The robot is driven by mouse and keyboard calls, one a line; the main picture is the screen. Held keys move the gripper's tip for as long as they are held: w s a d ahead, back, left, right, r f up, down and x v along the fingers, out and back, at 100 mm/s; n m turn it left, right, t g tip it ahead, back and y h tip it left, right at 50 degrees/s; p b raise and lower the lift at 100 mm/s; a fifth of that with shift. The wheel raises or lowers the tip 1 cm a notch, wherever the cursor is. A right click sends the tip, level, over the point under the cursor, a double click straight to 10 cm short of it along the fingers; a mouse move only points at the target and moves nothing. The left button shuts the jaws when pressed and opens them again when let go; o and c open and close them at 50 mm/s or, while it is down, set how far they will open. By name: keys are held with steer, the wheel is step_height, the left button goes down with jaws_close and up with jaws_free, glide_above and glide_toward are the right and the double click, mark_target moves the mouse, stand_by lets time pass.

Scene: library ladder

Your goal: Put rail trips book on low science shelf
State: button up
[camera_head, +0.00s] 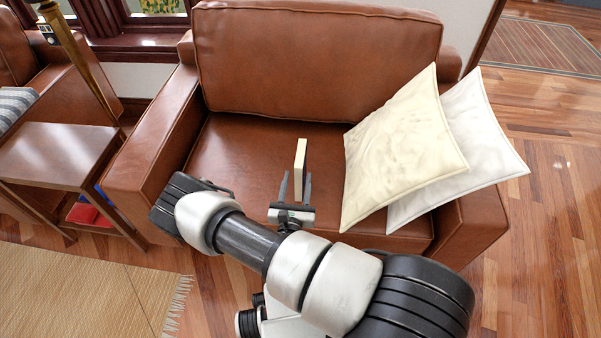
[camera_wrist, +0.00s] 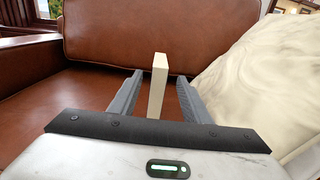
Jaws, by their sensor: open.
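A thin pale book (camera_head: 300,168) stands upright on the seat of the brown leather armchair (camera_head: 250,150). Its cover and title cannot be read from here. My gripper (camera_head: 296,183) is open at the front of the seat, with its fingers pointing toward the chair back. In the wrist view the book (camera_wrist: 158,85) shows between the two fingers of my gripper (camera_wrist: 157,88), edge toward me, with a gap visible on each side. I cannot tell how deep it sits between them. No science shelf is in view.
Cream (camera_head: 400,145) and white (camera_head: 480,150) cushions lean on the chair's right arm, close to my gripper. A wooden side table (camera_head: 55,155) with red and blue items below stands left. A woven rug (camera_head: 80,290) lies front left. Wooden floor is clear at right.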

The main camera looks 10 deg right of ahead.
mark_target(299, 172)
steer(key=x, duration=0.4)
steer(key=shift+w+d+b, duration=0.15)
steer(key=shift+w+b, duration=0.05)
steer(key=shift+b, duration=0.15)
steer(key=shift+r+b+x, duration=0.15)
steer(key=shift+b+x, duration=0.25)
steer(key=shift+x, duration=1.05)
steer(key=shift+r+b+x, duration=0.1)
steer(key=shift+b+x, duration=0.25)
steer(key=shift+x, duration=1.1)
jaws_close()
